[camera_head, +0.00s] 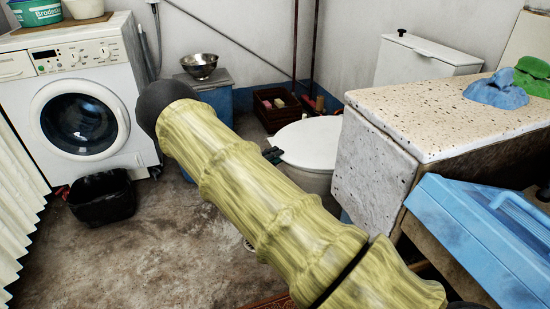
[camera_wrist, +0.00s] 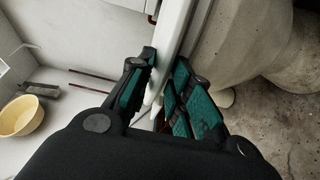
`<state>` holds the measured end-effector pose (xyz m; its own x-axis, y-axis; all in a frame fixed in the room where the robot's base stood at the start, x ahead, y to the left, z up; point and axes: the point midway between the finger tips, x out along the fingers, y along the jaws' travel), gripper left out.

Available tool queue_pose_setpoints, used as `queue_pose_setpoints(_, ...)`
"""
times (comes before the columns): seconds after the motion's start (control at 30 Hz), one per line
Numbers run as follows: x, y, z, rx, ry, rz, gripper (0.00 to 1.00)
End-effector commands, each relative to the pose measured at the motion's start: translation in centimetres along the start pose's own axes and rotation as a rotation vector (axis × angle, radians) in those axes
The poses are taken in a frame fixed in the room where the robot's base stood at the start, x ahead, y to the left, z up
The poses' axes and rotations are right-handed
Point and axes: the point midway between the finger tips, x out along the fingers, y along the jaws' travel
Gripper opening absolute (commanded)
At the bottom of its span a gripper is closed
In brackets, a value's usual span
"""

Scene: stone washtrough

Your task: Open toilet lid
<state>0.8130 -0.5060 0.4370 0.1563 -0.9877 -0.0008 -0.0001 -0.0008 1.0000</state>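The toilet lid (camera_head: 312,140) is white and lies flat and closed on the toilet in the head view, right of my arm. My gripper (camera_head: 272,155) is at its left edge there, mostly hidden behind my arm. In the wrist view my gripper (camera_wrist: 167,75) has its dark and green fingers apart, with the white rim of the lid (camera_wrist: 174,40) running between them. Whether either finger touches the rim I cannot tell. The toilet bowl (camera_wrist: 240,45) is right of the rim in the wrist view.
A stone-topped trough (camera_head: 430,112) stands close to the right of the toilet, with a blue case (camera_head: 480,235) in front. The white cistern (camera_head: 420,62) is behind. A washing machine (camera_head: 80,105) and black tub (camera_head: 102,196) are at left. Floor between is clear.

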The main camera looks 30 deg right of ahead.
Motion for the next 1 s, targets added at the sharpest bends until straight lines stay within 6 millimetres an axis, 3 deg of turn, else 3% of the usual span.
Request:
queue_pose_setpoints(0.23, 0.1, 0.0, 0.0, 0.000, 0.000, 0.000, 0.20)
queue_pose_setpoints(0.37, 0.1, 0.0, 0.0, 0.000, 0.000, 0.000, 0.00)
queue_pose_setpoints(0.73, 0.2, 0.5, 0.1, 0.002, -0.002, -0.003, 0.00)
queue_pose_setpoints(1.0, 1.1, 3.0, 0.9, 0.019, -0.015, -0.038, 0.00)
